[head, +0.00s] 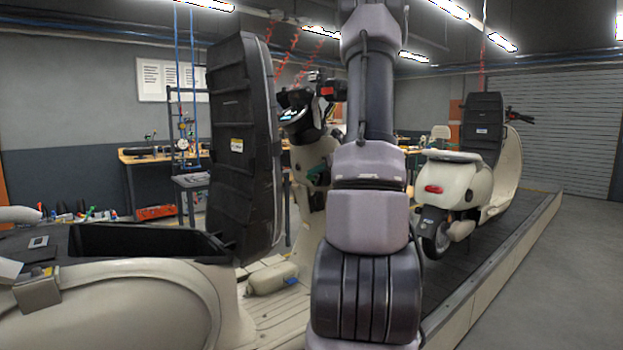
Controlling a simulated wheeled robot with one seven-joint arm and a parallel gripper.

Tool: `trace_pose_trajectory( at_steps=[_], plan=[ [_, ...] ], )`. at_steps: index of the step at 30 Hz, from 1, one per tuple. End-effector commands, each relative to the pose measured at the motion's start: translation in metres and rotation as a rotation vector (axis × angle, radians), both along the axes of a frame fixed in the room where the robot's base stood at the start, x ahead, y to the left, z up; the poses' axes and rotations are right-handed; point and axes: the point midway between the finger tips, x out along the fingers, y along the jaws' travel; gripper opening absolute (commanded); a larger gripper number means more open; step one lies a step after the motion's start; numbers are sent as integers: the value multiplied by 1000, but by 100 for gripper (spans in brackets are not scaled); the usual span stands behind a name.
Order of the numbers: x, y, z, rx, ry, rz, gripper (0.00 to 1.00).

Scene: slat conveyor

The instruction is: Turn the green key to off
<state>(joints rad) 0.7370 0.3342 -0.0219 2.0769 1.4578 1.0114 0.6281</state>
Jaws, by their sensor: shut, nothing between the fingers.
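A small dark green piece (318,176) shows on the inner front panel of the near cream scooter (312,158), just left of my arm. It is too small to tell whether it is the green key or which way it is turned. The scooter's handlebar and lit display (290,115) stand above it. My own arm rises through the middle of the head view and covers the right part of the front panel. My gripper is not visible in this view.
The near scooter's raised black seat (240,150) stands upright left of the front panel, above the open seat bay (150,240). A second cream scooter (460,185) stands farther along the conveyor (505,240). Workbenches (150,155) line the back. The floor at right is clear.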

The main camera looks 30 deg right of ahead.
Motion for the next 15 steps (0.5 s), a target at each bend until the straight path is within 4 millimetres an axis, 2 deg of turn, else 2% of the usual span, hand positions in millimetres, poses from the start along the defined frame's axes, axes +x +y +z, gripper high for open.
trace_pose_trajectory(
  at_steps=[7,15],
  plan=[
    [-1,1,-5,1,7,1,0],
    [-12,-2,3,0,6,0,0]
  ],
)
